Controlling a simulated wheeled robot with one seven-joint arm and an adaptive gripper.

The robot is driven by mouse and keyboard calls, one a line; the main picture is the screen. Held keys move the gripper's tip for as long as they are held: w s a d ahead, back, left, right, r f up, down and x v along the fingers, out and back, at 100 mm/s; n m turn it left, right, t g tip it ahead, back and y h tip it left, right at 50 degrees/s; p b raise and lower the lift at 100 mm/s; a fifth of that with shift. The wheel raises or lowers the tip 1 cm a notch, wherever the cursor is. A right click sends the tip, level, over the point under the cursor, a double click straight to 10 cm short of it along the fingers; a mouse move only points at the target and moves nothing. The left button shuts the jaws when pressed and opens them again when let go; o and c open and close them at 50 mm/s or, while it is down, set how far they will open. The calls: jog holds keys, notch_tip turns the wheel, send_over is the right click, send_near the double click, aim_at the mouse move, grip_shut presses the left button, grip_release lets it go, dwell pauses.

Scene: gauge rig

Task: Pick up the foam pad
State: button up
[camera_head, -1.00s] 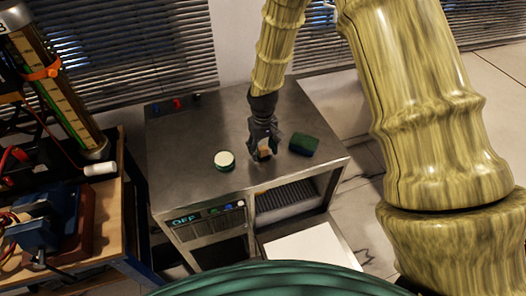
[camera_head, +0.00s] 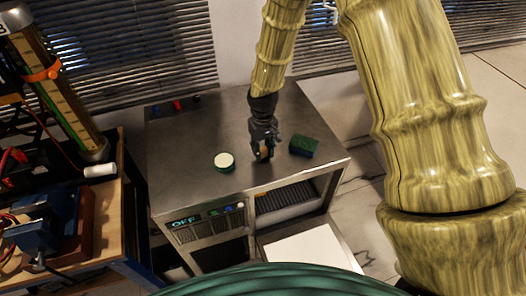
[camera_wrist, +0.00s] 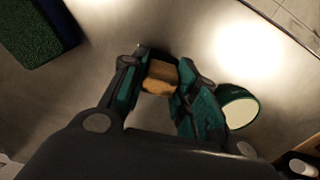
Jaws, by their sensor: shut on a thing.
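The foam pad (camera_wrist: 160,78) appears to be the small tan block between my fingertips in the wrist view. My gripper (camera_wrist: 166,72) is shut on it, one dark green finger on each side. In the head view my gripper (camera_head: 263,152) points down low over the metal table, and only a small tan patch of the pad (camera_head: 265,153) shows between the fingers. I cannot tell whether the pad touches the table.
On the metal table (camera_head: 190,178), a dark green-blue block (camera_head: 303,146) lies right of my gripper. A round green-sided tin with a white top (camera_head: 224,162) stands left of it. A cluttered wooden bench (camera_head: 102,215) is at the left. The table's back is mostly clear.

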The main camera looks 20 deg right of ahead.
jog(key=shift+r+b, duration=0.3)
jog(key=shift+r, duration=0.3)
jog(key=shift+r+b, duration=0.4)
jog(key=shift+r, duration=0.45)
jog(key=s+d+r+b, duration=0.1)
jog(key=s+d+b, duration=0.1)
jog(key=s, duration=0.5)
jog(key=s+d+b, duration=0.2)
jog(key=s, duration=0.6)
jog(key=shift+s+r, duration=0.25)
jog(key=shift+r, duration=0.15)
jog(key=o, duration=0.3)
jog(key=shift+c, duration=1.4)
